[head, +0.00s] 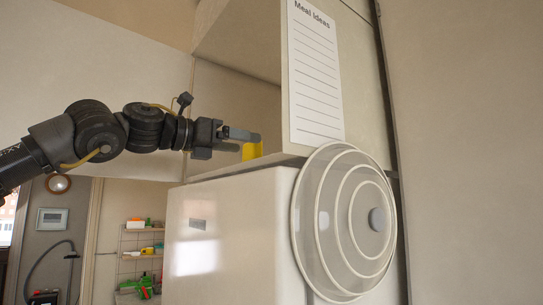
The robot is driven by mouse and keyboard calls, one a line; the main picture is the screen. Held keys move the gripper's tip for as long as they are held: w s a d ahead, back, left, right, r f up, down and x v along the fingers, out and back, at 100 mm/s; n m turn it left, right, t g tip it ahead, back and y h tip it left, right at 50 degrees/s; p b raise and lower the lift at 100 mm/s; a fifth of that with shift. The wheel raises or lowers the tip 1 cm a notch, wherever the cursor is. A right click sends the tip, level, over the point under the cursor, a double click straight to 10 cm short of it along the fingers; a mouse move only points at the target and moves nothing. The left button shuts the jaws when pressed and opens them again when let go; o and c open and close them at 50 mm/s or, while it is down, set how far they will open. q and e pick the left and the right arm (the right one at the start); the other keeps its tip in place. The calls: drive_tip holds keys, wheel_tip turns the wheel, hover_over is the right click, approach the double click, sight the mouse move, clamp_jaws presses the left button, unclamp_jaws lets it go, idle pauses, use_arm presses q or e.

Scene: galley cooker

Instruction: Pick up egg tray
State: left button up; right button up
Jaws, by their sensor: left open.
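My left gripper (247,138) reaches in from the left to the open shelf compartment above the white appliance. It is seen side-on, with its fingers pointing right, and it is open. A small yellow thing (252,151) shows just below and beside the fingertips, above the shelf edge. Only part of it is visible, and I cannot tell whether it is the egg tray or whether the fingers touch it. No other thing that could be an egg tray is in view. My right gripper is not in view.
The white appliance (230,235) stands below the shelf. A round ringed cover (345,275) hangs on the right, under a "Meal Ideas" sheet (312,85) on the cabinet front. A rack (128,268) with small items stands far back at lower left.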

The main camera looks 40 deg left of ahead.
sight(247, 144)
use_arm(q)
drive_tip(key=p+x, duration=0.2)
drive_tip(key=x, duration=0.1)
drive_tip(key=shift+w+d+r, duration=0.1)
drive_tip(key=shift+w+d, duration=0.1)
drive_tip(key=shift+w, duration=0.15)
drive_tip(key=shift+w+d, duration=0.2)
drive_tip(key=shift+w, duration=0.25)
drive_tip(key=shift+s, duration=0.2)
drive_tip(key=shift+c, duration=0.3)
drive_tip(key=shift+s+a, duration=0.1)
drive_tip(key=shift+c, duration=1.1)
drive_tip(key=c, duration=0.8)
drive_tip(key=shift+c, duration=0.2)
